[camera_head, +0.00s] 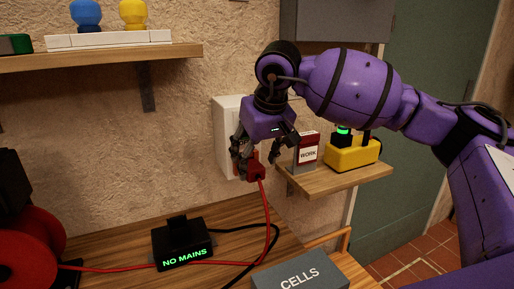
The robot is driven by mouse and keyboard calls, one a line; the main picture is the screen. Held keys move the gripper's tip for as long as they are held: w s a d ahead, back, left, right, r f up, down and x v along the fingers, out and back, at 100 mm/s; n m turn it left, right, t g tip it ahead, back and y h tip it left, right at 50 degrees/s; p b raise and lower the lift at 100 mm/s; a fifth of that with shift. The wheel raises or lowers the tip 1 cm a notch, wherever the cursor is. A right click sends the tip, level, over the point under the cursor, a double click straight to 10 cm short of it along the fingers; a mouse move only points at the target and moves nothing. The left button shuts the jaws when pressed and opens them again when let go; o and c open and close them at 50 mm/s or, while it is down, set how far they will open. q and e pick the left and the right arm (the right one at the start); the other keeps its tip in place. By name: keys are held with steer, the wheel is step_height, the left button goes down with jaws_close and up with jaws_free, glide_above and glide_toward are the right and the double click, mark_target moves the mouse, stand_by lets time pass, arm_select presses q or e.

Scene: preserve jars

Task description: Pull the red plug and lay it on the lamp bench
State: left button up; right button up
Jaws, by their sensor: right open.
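The red plug (256,173) is at the lower right part of a white wall plate (227,122), partly hidden by my right gripper. A red cable (265,208) hangs from it down to the wooden bench (107,240). My right gripper (257,160) is open, with its fingers pointing down around the plug's upper part; I cannot tell whether they touch it. I cannot tell which surface is the lamp bench. My left gripper is not in view.
A black box reading NO MAINS (182,247) stands on the bench near a red cable reel (30,255). A grey CELLS box (300,274) is at the front. A small shelf (340,182) holds a WORK card (308,154) and a yellow device (352,154).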

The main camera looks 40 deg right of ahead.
mark_target(255, 167)
steer(key=shift+x, duration=1.6)
steer(key=shift+w, duration=0.1)
steer(key=shift+c, duration=0.2)
steer(key=c, duration=1.3)
steer(key=shift+c, duration=0.3)
steer(key=shift+s+a+b, duration=0.15)
steer(key=shift+s+a, duration=0.05)
steer(key=shift+s, duration=0.55)
steer(key=shift+s+a+b, duration=0.15)
steer(key=shift+s, duration=0.6)
